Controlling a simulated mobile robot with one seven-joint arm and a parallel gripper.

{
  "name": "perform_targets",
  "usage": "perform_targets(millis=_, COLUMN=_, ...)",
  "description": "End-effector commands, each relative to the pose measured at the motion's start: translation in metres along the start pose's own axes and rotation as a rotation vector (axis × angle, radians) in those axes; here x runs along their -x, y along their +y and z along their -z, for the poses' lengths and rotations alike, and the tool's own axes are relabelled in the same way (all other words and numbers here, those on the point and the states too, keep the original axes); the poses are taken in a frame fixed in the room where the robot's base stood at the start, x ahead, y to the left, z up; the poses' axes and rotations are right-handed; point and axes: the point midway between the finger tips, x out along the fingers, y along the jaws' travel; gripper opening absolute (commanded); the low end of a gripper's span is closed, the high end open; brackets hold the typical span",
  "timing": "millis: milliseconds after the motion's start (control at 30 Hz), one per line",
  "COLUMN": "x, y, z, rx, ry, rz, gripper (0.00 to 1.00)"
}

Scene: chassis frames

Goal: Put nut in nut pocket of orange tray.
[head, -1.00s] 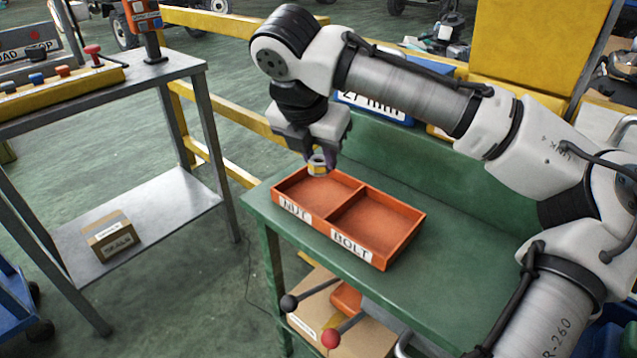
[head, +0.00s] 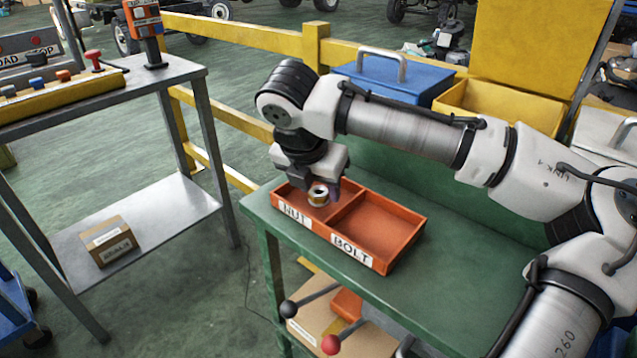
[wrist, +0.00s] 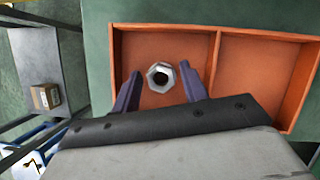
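The metal nut (wrist: 160,76) is inside the outline of the pocket labelled NUT, its hole facing up. In the head view the nut (head: 318,195) sits low at my fingertips. I cannot tell surely whether it touches the pocket floor. My gripper (wrist: 161,72) points down into the pocket, with a purple finger on each side of the nut. A strip of orange floor shows between nut and fingers, so the fingers look open. The orange tray (head: 398,248) has two compartments, NUT on the left and BOLT on the right; the BOLT pocket (wrist: 258,75) is empty.
The tray stands on a green bench (head: 440,285). A blue box (head: 395,75) and a yellow bin (head: 500,103) stand behind it. A steel table (head: 170,72) with controls is at the left. Black and red lever knobs (head: 331,344) stick out below the bench front.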

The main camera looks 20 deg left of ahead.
Motion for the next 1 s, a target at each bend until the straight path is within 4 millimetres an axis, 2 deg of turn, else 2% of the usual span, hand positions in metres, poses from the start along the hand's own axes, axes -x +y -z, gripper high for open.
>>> perform_targets(millis=400, x=0.004, y=0.000, z=-0.002, rx=0.000, ry=-0.002, rz=0.001, gripper=0.50)
perform_targets(millis=567, x=0.030, y=0.001, z=-0.002, rx=0.001, ry=-0.001, rz=-0.002, gripper=0.50)
perform_targets(millis=800, x=0.084, y=0.001, z=-0.002, rx=0.002, ry=-0.001, rz=-0.002, gripper=0.50)
perform_targets(millis=1000, x=0.113, y=0.001, z=-0.002, rx=0.000, ry=-0.001, rz=-0.001, gripper=0.50)
